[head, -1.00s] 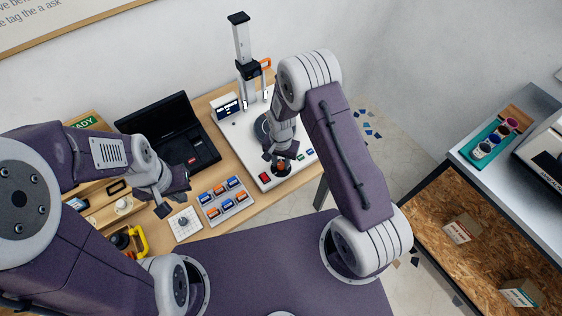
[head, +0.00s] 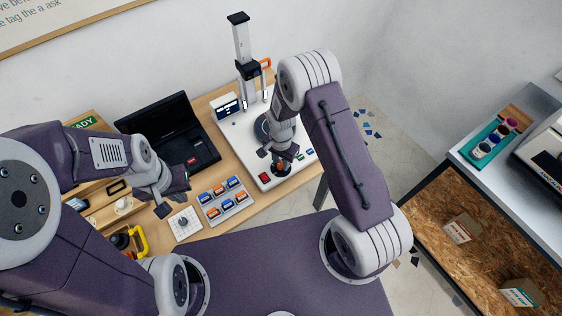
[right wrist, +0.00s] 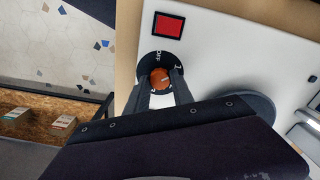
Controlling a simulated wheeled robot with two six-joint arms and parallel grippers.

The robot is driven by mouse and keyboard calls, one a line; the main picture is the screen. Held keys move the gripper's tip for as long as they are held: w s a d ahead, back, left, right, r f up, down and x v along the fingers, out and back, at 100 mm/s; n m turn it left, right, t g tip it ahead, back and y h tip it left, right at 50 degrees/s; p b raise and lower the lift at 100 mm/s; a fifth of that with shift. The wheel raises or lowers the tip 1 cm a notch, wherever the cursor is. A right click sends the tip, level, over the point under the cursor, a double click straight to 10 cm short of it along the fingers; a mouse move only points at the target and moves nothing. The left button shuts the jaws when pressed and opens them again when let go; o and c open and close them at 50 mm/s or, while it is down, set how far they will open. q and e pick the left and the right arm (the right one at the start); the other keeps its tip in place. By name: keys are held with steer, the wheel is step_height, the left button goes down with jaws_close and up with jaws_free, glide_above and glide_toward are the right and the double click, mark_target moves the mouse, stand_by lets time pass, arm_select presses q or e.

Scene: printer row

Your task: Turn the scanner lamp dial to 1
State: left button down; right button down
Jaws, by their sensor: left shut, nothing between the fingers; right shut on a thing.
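The scanner lamp dial (right wrist: 160,79) is an orange-brown knob on a dark round plate with "OFF" and "1" marks, seen in the right wrist view. In the head view the dial (head: 281,168) shows just below my right gripper (head: 279,158). In the right wrist view my right gripper (right wrist: 161,84) has its fingers on both sides of the knob, shut on it. The knob's pointer is too small to read. The dial sits on the white scanner base (head: 307,157). My left gripper (head: 174,203) is shut and empty, above the small white pad at the left.
A red button (right wrist: 169,25) is beside the dial. The scanner's column (head: 243,45) rises behind it. A tray of orange and blue blocks (head: 236,210) and an open black case (head: 205,140) stand to the left. The table's right edge is close to the scanner.

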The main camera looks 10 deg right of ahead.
steer(key=c, duration=1.1)
jaws_free()
step_height(320, 180, up, 9)
steer(key=shift+r, duration=0.1)
step_height(320, 180, up, 10)
steer(key=f+t, duration=0.1)
steer(key=t, duration=0.1)
glide_above(281, 164)
steer(key=s+d, duration=0.2)
steer(key=d, duration=0.2)
steer(key=s+d+n, duration=0.1)
steer(key=s+n, duration=0.8)
steer(key=s, duration=0.2)
steer(key=shift+s+d+g, duration=0.3)
steer(key=shift+d+g, duration=0.1)
